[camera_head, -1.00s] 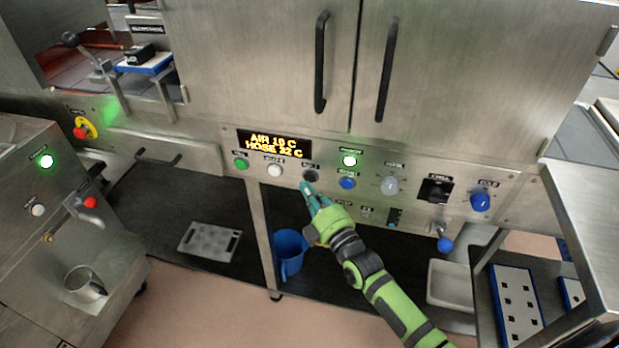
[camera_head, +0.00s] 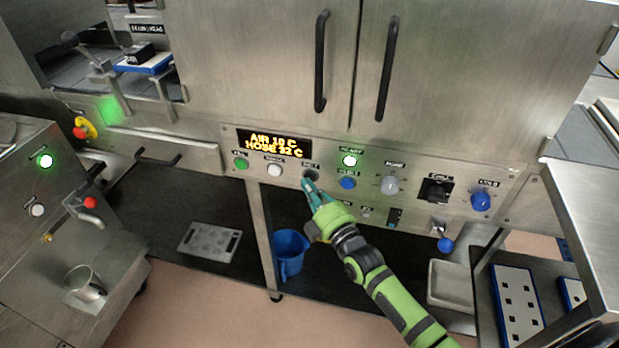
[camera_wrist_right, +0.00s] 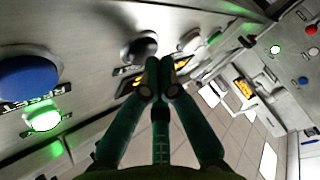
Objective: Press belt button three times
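The dark button (camera_head: 311,174), the third from the left in the row under the lit display, has a small label above it that looks like "BELT". It also shows in the right wrist view (camera_wrist_right: 138,45). My right gripper (camera_head: 307,183) has its teal fingertips at the lower edge of this button and covers part of it. In the right wrist view the two fingertips (camera_wrist_right: 160,72) are together with nothing between them. The tips are close to the button; I cannot tell whether they touch it. My left gripper is in no view.
A white button (camera_head: 274,170) and a green button (camera_head: 241,163) sit left of the dark one. A blue button (camera_head: 348,183) sits right, below a lit green lamp (camera_head: 349,160). Cabinet handles (camera_head: 321,62) stick out above. A blue bucket (camera_head: 290,250) stands below.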

